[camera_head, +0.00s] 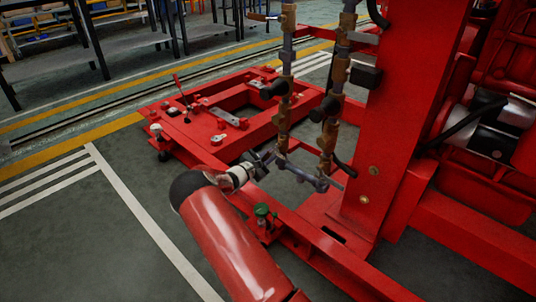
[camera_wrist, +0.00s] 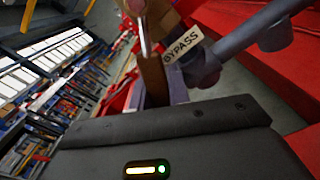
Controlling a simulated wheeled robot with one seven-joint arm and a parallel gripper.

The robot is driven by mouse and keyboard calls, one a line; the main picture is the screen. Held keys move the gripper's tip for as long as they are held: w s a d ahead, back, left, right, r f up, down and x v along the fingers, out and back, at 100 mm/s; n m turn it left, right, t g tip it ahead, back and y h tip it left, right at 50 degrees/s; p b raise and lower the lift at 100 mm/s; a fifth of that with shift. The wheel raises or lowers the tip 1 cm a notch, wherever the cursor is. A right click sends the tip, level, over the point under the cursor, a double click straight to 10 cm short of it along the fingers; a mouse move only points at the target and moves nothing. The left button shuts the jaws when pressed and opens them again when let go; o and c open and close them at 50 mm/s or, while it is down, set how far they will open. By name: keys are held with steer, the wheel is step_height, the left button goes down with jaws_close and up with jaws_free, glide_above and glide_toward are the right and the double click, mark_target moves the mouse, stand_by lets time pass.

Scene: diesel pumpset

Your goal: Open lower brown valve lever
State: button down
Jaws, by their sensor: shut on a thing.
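The lower brown valve (camera_head: 282,143) sits on the left upright pipe, above a grey cross pipe (camera_head: 300,174). My gripper (camera_head: 263,158) is at this valve's left side, shut on its lever; the grip itself is small and mostly hidden. In the wrist view, the dark body of my gripper (camera_wrist: 165,130) fills the bottom. Beyond it are a silver lever (camera_wrist: 147,42), a brown valve body (camera_wrist: 154,78) and a tan tag (camera_wrist: 182,45) reading "BYPASS". The fingertips are not clear there.
A second upright pipe with brown valves (camera_head: 329,135) stands just right. The red base frame (camera_head: 215,122) spreads behind; open floor (camera_head: 90,240) lies left.

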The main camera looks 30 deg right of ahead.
stand_by(0.4)
steer(key=c, duration=1.3)
jaws_free()
steer(key=shift+s, duration=0.1)
steer(key=shift+a+f, duration=0.1)
